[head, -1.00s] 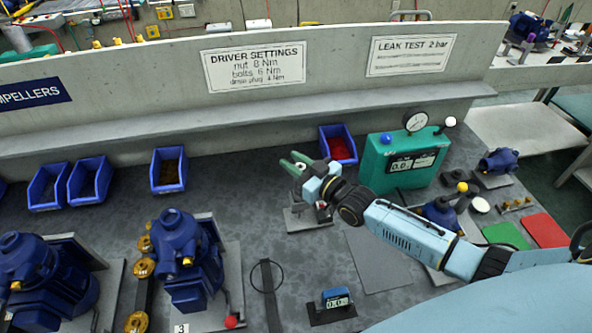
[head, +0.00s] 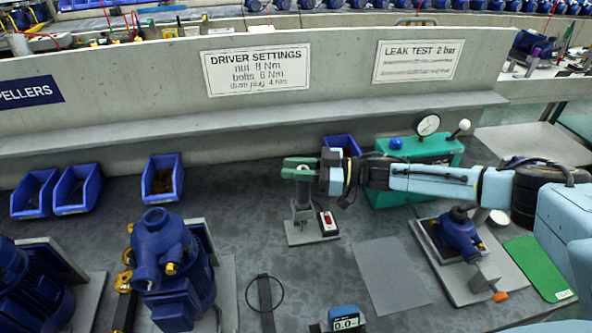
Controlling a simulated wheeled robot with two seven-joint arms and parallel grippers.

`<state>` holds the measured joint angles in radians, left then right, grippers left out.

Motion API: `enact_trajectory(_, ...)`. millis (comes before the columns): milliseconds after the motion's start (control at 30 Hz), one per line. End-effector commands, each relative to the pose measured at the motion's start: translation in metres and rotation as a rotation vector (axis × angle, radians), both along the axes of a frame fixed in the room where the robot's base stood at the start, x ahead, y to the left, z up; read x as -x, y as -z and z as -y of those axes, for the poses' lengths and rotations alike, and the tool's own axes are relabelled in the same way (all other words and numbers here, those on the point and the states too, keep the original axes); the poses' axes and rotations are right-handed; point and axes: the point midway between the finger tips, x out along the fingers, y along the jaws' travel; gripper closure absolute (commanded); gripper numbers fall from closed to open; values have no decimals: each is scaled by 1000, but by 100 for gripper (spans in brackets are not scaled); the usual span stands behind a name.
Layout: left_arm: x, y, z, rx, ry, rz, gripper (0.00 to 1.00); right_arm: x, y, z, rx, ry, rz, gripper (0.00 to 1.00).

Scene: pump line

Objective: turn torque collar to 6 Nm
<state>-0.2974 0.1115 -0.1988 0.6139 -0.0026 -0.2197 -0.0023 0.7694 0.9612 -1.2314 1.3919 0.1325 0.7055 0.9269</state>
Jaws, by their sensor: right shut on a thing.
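My right gripper (head: 299,168) reaches in from the right with its green fingers over the small grey stand (head: 302,235) at the middle of the bench. The fingers are shut on the top of the upright tool in that stand, where the torque collar sits. The fingers hide the collar almost wholly, and no setting mark on it can be read. A small box with a red button (head: 327,220) is on the stand's right side. My left gripper is not in view.
A sign (head: 255,70) reads bolts 6 Nm. A green leak tester (head: 420,155) with a gauge stands behind my right arm. Blue bins (head: 162,178) line the back. Blue pumps (head: 165,260) stand front left. A grey mat (head: 390,275) lies clear to the right.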

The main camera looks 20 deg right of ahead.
Motion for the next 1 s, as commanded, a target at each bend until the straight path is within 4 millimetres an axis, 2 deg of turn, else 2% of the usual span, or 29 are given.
enact_trajectory(533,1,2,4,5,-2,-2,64,0,-2,-1,-3,-26,3,98)
enact_trajectory(567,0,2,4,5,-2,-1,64,0,-2,-1,-3,-26,3,72)
enact_trajectory(700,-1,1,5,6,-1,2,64,0,-1,-1,-2,-25,2,54)
enact_trajectory(1000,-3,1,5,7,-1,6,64,1,-1,0,-1,-25,2,53)
